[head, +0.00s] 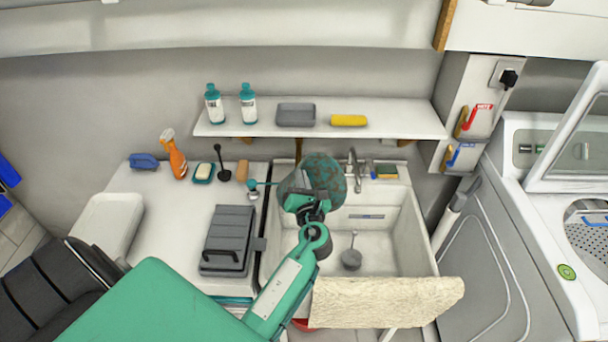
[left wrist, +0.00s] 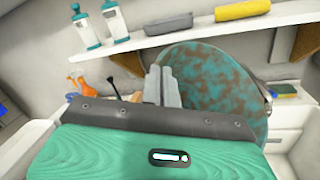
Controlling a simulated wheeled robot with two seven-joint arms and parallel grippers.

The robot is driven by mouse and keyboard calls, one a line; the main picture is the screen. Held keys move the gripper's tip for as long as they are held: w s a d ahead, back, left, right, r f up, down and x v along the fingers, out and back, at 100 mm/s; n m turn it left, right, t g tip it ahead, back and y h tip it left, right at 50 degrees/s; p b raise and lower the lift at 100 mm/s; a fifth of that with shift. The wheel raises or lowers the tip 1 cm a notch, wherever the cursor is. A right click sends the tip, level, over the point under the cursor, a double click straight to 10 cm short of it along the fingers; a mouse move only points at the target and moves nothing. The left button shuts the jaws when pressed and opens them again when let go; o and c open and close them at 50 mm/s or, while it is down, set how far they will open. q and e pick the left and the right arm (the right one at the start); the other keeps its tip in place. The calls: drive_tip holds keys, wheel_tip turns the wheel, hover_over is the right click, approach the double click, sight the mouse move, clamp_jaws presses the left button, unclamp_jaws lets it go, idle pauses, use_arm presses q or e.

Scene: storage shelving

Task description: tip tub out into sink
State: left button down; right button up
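The tub (head: 323,175) is a round vessel with a mottled teal and brown face. It is held up over the back left part of the white sink (head: 408,235), tipped on its side. In the left wrist view the tub (left wrist: 215,92) fills the middle right, just beyond my fingers. My left gripper (head: 305,196) reaches over the sink from the front left. Its two grey fingers (left wrist: 162,85) are close together at the tub's left edge, shut on it; the exact contact is partly hidden. Any contents of the tub cannot be seen. My right gripper is not in view.
A faucet (head: 354,168) stands at the sink's back; a plunger (head: 351,255) is in the basin. A cloth (head: 385,301) hangs over the front edge. A shelf (head: 375,128) with bottles is above. A grey case (head: 228,240) lies on the left counter. A washer stands right.

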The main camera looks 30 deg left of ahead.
use_arm(q)
drive_tip(key=shift+a+r+n+g+h+p, duration=0.25)
drive_tip(key=shift+r+n+p, duration=0.2)
drive_tip(key=shift+p, duration=0.4)
drive_tip(key=shift+a+r+n+g+h+p, duration=0.15)
drive_tip(key=shift+r+n+g+h+p, duration=0.2)
drive_tip(key=shift+p, duration=0.45)
drive_tip(key=r+n+h+p, duration=0.1)
drive_tip(key=p, duration=0.5)
drive_tip(key=shift+a+r+n+g+p, duration=0.1)
drive_tip(key=shift+a+n+g+p, duration=0.1)
drive_tip(key=shift+n+g+p, duration=0.2)
drive_tip(key=shift+r+n+h+p, duration=0.3)
drive_tip(key=shift+h+p, duration=0.2)
drive_tip(key=shift+p, duration=0.2)
drive_tip(key=shift+a+f+g+b, duration=0.15)
drive_tip(key=shift+g+b, duration=0.2)
drive_tip(key=shift+g, duration=0.05)
drive_tip(key=shift+r+n+h, duration=0.25)
drive_tip(key=shift+n+h, duration=0.35)
drive_tip(key=shift+h, duration=0.2)
